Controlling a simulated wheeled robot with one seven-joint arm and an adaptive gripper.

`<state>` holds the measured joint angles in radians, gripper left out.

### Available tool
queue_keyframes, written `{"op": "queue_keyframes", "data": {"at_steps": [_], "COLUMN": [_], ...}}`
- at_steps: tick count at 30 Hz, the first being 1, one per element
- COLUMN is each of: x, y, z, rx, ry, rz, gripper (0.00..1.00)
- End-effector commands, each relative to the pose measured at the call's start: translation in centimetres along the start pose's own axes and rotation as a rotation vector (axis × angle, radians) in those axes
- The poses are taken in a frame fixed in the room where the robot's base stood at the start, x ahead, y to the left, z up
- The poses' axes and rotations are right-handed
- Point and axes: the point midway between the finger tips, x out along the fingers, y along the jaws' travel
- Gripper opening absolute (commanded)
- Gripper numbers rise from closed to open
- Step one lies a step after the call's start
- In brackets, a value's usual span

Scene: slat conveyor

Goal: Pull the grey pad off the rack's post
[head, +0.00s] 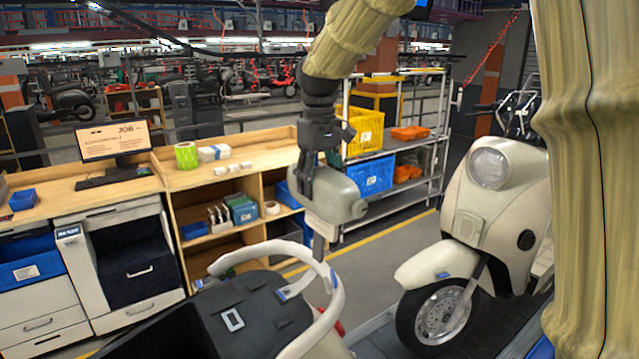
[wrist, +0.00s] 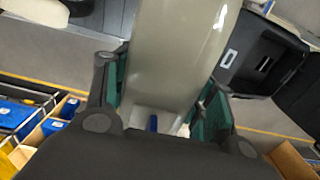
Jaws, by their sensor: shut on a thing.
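The grey pad (head: 338,197) is a smooth, rounded, beige-grey piece above the curved white rack (head: 337,300) of the near scooter. My gripper (head: 318,170) comes down from above and is shut on the pad. In the wrist view the pad (wrist: 180,45) lies between the two green-lined fingers (wrist: 160,100). The rack's post (head: 318,248) is a narrow upright strip directly below the pad. I cannot tell whether the post still reaches into the pad. The far side of the pad is hidden.
A dark seat or box (head: 240,318) is beside the rack. A cream scooter (head: 490,215) stands at the right. A wooden bench (head: 225,180) and a shelf with crates (head: 385,150) stand behind. Open grey floor (head: 375,240) lies between them.

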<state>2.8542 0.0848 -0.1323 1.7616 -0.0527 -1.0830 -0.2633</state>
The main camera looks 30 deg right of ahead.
Motion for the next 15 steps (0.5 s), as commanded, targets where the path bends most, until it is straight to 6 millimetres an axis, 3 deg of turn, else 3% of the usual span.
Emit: {"op": "queue_keyframes", "data": {"at_steps": [15], "x": [-3.4], "y": [0.3], "z": [0.0], "rx": [0.000], "ry": [0.001], "rz": [0.000], "gripper": [0.32]}}
